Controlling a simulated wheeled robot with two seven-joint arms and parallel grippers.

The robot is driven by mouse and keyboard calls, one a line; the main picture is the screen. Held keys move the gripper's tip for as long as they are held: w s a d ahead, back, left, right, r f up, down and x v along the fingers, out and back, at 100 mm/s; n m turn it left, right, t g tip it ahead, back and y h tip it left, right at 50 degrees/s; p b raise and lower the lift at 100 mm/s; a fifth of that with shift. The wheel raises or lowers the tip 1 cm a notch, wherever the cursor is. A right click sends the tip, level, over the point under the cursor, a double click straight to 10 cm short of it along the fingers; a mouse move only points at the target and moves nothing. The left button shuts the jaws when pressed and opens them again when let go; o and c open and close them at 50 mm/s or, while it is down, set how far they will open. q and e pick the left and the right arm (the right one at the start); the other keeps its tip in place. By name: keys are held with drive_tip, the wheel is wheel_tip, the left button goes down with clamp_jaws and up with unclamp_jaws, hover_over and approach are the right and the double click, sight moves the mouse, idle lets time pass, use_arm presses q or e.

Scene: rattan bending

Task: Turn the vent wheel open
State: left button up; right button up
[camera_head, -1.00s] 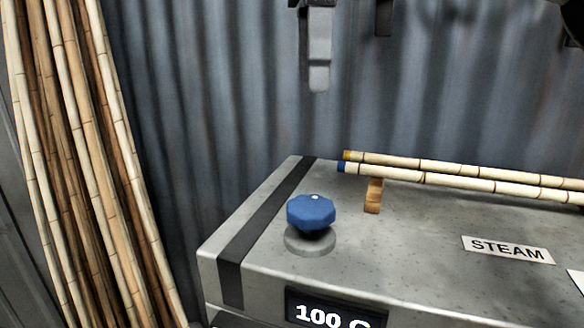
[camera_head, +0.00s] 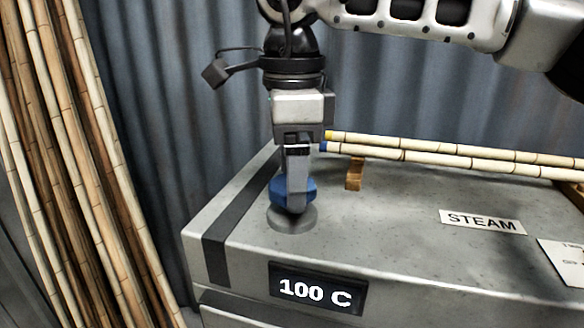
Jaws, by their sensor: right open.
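The blue vent wheel (camera_head: 310,190) sits on a round grey base (camera_head: 283,222) on top of the steam box (camera_head: 390,225), near its left end. My right gripper (camera_head: 296,205) points straight down over the wheel. One finger stands in front of the wheel and hides its middle; the other finger is hidden behind. The jaws are open, and I cannot tell whether they touch the wheel. My left gripper is not in view.
Two bamboo poles (camera_head: 440,157) lie along the back of the box on a small wooden rest (camera_head: 355,174). A STEAM label (camera_head: 482,221) and a 100 C display (camera_head: 316,291) are on the box. Tall bamboo poles (camera_head: 85,160) lean at the left.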

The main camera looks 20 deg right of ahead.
drive_tip(key=shift+f, duration=0.15)
drive_tip(key=c, duration=1)
drive_tip(key=shift+o, duration=0.2)
